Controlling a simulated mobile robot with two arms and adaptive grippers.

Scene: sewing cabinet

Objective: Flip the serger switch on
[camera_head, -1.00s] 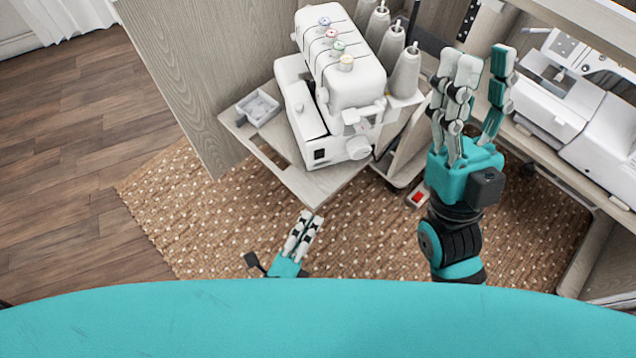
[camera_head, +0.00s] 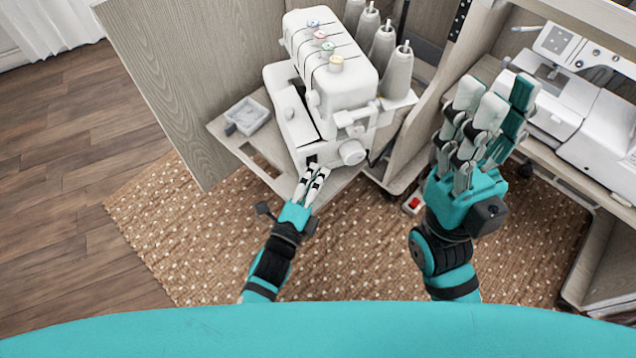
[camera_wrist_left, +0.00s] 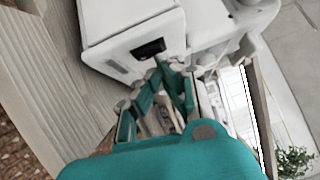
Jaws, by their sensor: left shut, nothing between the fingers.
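The white serger (camera_head: 335,92) stands on the pull-out shelf of the cabinet, with colored thread dials on top. Its small black switch (camera_head: 312,160) is low on the front face; in the left wrist view the black switch (camera_wrist_left: 148,49) shows on a white panel, and whether it is on or off cannot be told. My left gripper (camera_head: 317,171) is shut and empty, its fingertips right at the switch in the head view; contact cannot be told. My right gripper (camera_head: 496,92) is raised right of the serger, open and empty, fingers pointing away from me.
A small grey tray (camera_head: 247,116) sits on the shelf left of the serger. Thread cones (camera_head: 398,72) stand at its right rear. A sewing machine (camera_head: 585,125) is on the right shelf. A red-switched box (camera_head: 413,204) lies below, on the rug (camera_head: 190,225).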

